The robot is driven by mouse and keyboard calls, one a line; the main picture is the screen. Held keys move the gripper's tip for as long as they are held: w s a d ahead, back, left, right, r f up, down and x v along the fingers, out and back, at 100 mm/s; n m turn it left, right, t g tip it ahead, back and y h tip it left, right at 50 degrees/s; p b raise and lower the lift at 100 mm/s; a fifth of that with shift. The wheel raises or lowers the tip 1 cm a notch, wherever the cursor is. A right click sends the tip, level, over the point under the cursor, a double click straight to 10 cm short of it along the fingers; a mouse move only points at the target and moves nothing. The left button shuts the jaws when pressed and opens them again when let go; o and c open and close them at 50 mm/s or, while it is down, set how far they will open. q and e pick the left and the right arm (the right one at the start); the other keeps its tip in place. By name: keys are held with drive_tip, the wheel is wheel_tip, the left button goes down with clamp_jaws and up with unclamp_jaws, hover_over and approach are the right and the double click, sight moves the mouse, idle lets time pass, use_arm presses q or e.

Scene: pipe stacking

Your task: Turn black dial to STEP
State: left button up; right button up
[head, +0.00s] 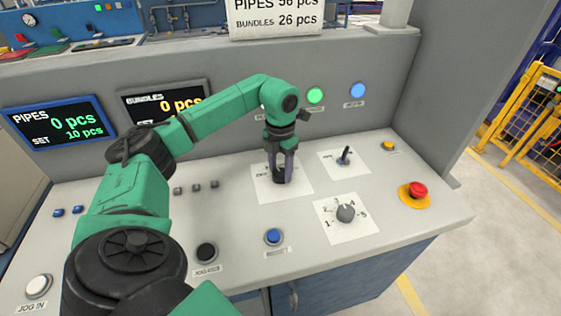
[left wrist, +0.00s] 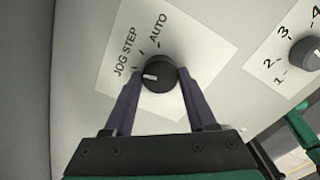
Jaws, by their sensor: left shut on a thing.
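The black dial (left wrist: 158,73) sits on a white plate (left wrist: 185,45) printed JOG, STEP and AUTO. Its white mark points left in the left wrist view, toward the JOG side rather than at STEP or AUTO. My left gripper (left wrist: 160,78) is shut on the dial, with one dark finger on each side of it. In the head view my left gripper (head: 281,171) points down at the console, and its fingers partly hide the dial (head: 279,177). My right gripper is not in view.
A numbered rotary knob (head: 346,213) is to the right, with a small lever switch (head: 344,156) behind it. A red emergency button (head: 417,190) is at the console's right end. A blue button (head: 273,236) and a black button (head: 206,252) are in front.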

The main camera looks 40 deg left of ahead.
use_arm(q)
drive_tip(key=m, duration=0.6)
drive_tip(key=shift+r+p, duration=0.1)
drive_tip(key=shift+p, duration=0.2)
idle(0.4)
drive_tip(key=o, duration=1.4)
wheel_tip(320, 180, up, 9)
wheel_tip(320, 180, up, 6)
drive_tip(key=p, duration=0.2)
hover_over(280, 172)
